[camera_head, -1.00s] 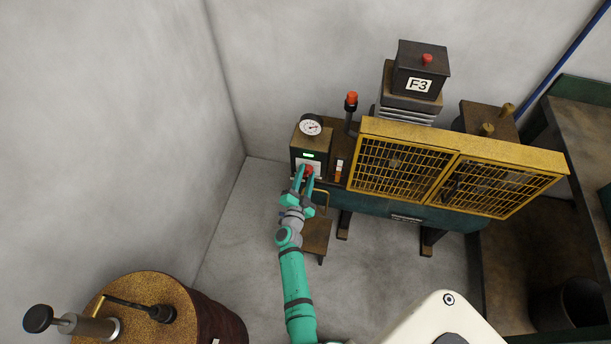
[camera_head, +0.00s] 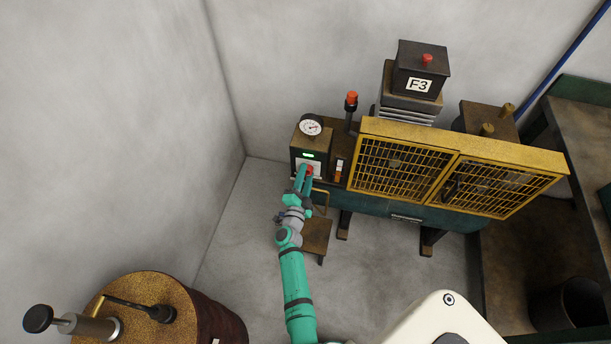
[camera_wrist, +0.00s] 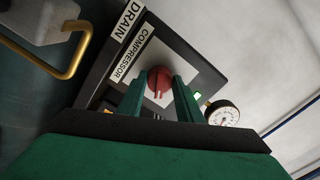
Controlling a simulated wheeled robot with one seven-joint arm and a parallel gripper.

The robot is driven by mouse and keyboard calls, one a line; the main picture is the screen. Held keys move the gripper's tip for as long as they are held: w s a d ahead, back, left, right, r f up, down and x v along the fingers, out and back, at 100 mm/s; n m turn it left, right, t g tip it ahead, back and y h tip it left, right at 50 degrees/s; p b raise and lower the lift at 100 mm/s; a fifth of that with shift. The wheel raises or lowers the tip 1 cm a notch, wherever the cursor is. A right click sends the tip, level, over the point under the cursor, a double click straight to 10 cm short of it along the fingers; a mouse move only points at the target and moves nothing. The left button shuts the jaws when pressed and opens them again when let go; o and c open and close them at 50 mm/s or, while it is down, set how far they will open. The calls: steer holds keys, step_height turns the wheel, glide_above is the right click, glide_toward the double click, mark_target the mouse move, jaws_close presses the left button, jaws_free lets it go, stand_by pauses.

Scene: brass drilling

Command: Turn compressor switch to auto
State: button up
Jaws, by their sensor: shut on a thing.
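The compressor switch (camera_wrist: 158,82) is a round red knob on a pale plate labelled COMPRESSOR. In the head view the red switch (camera_head: 309,170) sits on the front of the dark control box (camera_head: 298,148), below a small green light. My gripper (camera_wrist: 160,88) is at the switch, with one green finger on each side of the knob. It also shows in the head view (camera_head: 304,175) and is shut on the knob. The fingers hide part of the knob's sides, and I cannot read any position marks.
A white-faced gauge (camera_head: 311,127) sits atop the box. A yellow mesh guard (camera_head: 405,168) stands to the right. A bent yellow handle (camera_wrist: 72,66) and a DRAIN label (camera_wrist: 129,17) are close by in the wrist view. A drum (camera_head: 160,300) stands front left.

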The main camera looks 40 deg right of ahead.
steer(key=o, duration=1)
steer(key=shift+o, duration=0.2)
steer(key=shift+s, duration=0.1)
steer(key=v, duration=1)
steer(key=shift+s+a, duration=0.15)
steer(key=shift+a, duration=0.15)
steer(key=s+a+r+n+t+y, duration=0.1)
steer(key=s+a+r+n+y, duration=0.3)
steer(key=s+a, duration=0.5)
steer(key=s+a+r+n+t+y, duration=0.1)
steer(key=s+a+r+n+y, duration=0.4)
steer(key=s+a+r+n, duration=0.4)
steer(key=s+a+r+n+t+y, duration=0.1)
steer(key=s+a+r+n+y, duration=0.3)
steer(key=s+a+n, duration=0.5)
steer(key=s+a+r, duration=0.2)
steer(key=s, duration=0.1)
steer(key=shift+s+a+r+t+y, duration=0.15)
steer(key=shift+s+r+t+y, duration=0.05)
steer(key=shift+s+t+y, duration=0.1)
